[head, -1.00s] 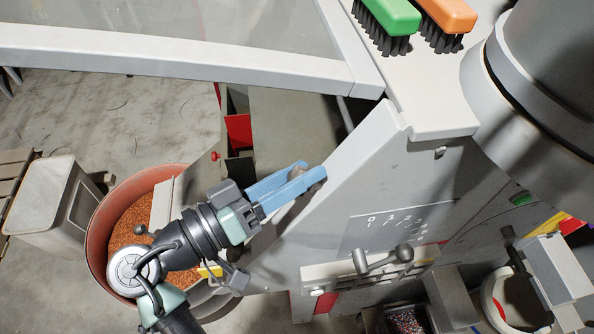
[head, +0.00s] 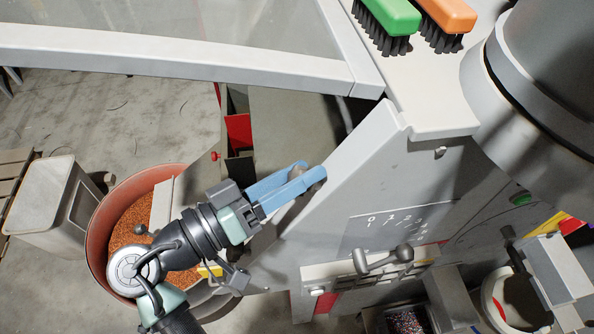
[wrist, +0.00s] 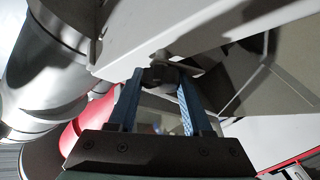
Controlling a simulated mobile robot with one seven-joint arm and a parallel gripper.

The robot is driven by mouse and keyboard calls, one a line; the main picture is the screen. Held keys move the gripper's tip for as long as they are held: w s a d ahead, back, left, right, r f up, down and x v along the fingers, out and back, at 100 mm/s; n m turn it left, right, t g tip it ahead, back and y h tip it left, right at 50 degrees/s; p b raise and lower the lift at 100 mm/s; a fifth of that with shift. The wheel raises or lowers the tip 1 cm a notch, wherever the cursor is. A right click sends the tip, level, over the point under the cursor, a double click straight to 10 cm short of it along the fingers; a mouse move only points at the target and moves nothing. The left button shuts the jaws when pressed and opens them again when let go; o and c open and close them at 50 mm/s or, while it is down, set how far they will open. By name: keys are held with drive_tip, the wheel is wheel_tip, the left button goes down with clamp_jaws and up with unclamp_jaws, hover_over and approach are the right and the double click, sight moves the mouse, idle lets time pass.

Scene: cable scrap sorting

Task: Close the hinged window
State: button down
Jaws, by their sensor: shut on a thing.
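The hinged window (head: 200,72) is a clear pane in a pale grey frame across the top left of the head view. It stands swung out from the machine (head: 355,165), with a gap below its lower bar. My gripper (head: 312,170) has blue fingers and is below the window's right corner, beside the machine's sloping side panel. It is shut on a small dark knob (wrist: 160,76), which shows between the fingertips in the wrist view. The knob sits under a small grey plate. The fingers partly hide it in the head view, and I cannot tell what it is fixed to.
A green brush (head: 390,18) and an orange brush (head: 447,14) lie on the machine's top ledge. A large metal cylinder (head: 540,70) stands at the right. A reddish tub of copper granules (head: 97,232) is below my arm. A grey bin (head: 48,205) stands at the left.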

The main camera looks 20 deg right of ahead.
drive_tip(key=shift+f+b, duration=0.1)
drive_tip(key=shift+b, duration=0.65)
drive_tip(key=shift+c, duration=1.6)
unclamp_jaws()
drive_tip(key=shift+a, duration=0.5)
drive_tip(key=s+a+b, duration=0.2)
drive_tip(key=a+b, duration=0.3)
drive_tip(key=a, duration=0.6)
drive_tip(key=shift+s+a, duration=0.2)
drive_tip(key=shift+a, duration=0.2)
drive_tip(key=shift+b, duration=0.3)
